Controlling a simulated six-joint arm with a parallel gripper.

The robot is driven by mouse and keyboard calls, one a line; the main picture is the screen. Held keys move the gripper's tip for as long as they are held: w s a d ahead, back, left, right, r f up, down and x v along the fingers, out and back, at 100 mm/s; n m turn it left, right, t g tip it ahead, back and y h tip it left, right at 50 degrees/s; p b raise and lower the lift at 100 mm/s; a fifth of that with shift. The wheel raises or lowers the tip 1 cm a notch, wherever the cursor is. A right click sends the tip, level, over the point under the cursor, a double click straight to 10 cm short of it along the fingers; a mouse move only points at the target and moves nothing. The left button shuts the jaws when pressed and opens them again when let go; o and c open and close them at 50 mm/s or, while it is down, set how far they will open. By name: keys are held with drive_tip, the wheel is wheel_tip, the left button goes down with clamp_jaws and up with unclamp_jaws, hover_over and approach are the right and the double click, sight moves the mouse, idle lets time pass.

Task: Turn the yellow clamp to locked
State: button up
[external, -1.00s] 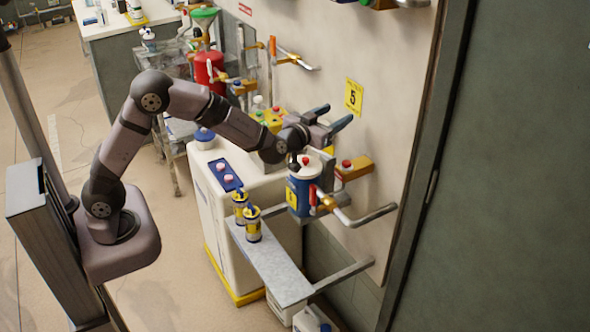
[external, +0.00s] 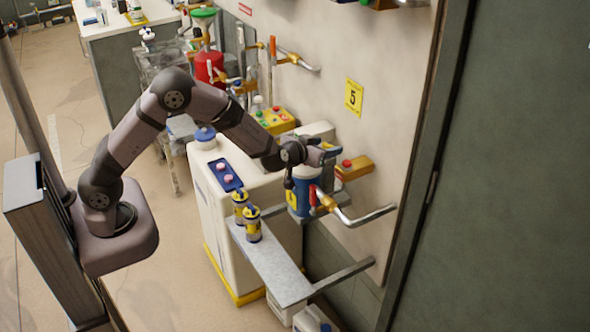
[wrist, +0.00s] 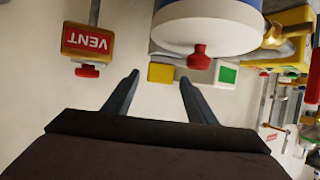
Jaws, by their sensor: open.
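My gripper (external: 325,156) is by the wall, above and partly in front of a blue and white canister (external: 306,192). In the wrist view the two fingers of my gripper (wrist: 159,78) are spread apart with nothing held. A small yellow block (wrist: 161,72) shows ahead, between the fingertips in the picture, and a green square on white (wrist: 228,75) is to its right. The canister (wrist: 207,28) with its red knob (wrist: 199,57) is above them and hides what lies behind. I cannot tell for sure which yellow part is the clamp.
A yellow VENT box (wrist: 89,42) with a red button is left of the fingers; it also shows on the wall in the external view (external: 354,168). A red-handled pipe valve (external: 325,202) is below my gripper. Two small yellow-and-blue cans (external: 253,226) stand on a shelf (external: 278,276).

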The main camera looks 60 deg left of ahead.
drive_tip(key=shift+x, duration=1.05)
drive_tip(key=shift+c, duration=0.4)
drive_tip(key=c, duration=1)
drive_tip(key=shift+r+n+y+p, duration=0.3)
drive_tip(key=shift+p, duration=0.9)
drive_tip(key=shift+f+n+g+y+p, duration=0.1)
drive_tip(key=shift+n+g+y+p, duration=0.25)
drive_tip(key=shift+p, duration=0.3)
drive_tip(key=shift+f, duration=0.15)
drive_tip(key=o, duration=1.1)
